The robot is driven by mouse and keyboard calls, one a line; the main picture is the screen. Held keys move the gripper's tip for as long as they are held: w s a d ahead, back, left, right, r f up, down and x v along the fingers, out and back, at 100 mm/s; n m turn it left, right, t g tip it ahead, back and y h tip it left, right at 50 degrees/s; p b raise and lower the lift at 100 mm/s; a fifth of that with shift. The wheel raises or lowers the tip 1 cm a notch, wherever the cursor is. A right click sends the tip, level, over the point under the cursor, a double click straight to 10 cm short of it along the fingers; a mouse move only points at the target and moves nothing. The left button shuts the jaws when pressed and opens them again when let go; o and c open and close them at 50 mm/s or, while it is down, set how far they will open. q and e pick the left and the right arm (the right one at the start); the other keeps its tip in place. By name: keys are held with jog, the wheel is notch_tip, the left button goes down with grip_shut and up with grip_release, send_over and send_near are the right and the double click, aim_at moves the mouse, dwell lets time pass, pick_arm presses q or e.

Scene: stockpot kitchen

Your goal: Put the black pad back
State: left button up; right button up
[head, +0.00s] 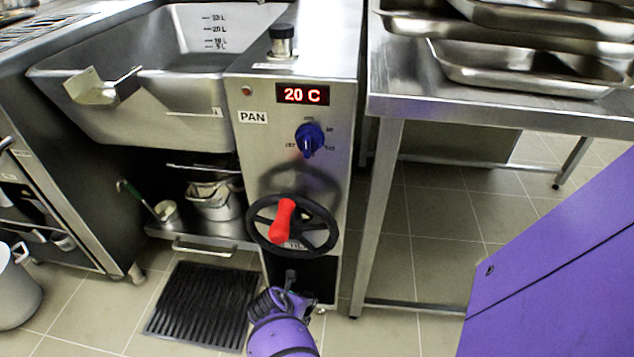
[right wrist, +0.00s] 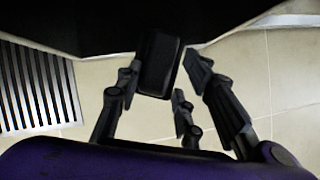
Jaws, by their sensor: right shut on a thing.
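The black pad (right wrist: 158,62) is a small dark block with rounded corners. In the right wrist view it sits between the fingers of my right gripper (right wrist: 162,80), which is shut on it. In the head view my right gripper (head: 289,286) is low in front of the pan's control column, just below the black handwheel. The pad is hard to make out there against the gripper and the dark lower part of the column. My left gripper is not in view.
The handwheel (head: 327,237) with a red knob (head: 283,220) is just above my right gripper. A black floor grate (head: 203,305) lies to its left. A steel table (head: 390,105) with trays stands at right. Tiled floor between column and table is clear.

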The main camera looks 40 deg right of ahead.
aim_at(310, 292)
jog(key=d, duration=0.1)
jog(key=w+d, duration=0.1)
jog(key=d, duration=0.1)
jog(key=d+b, duration=0.1)
jog(key=shift+w+d+f, duration=0.1)
jog(key=shift+w+d, duration=0.25)
jog(key=shift+d, duration=0.05)
jog(key=shift+w+d, duration=0.2)
jog(key=shift+d, duration=0.4)
jog(key=d, duration=0.1)
jog(key=w+d+b, duration=0.1)
jog(key=d, duration=0.1)
jog(key=shift+b+x, duration=0.8)
jog(key=shift+a, duration=0.1)
jog(key=shift+f, duration=0.1)
jog(key=o, duration=0.8)
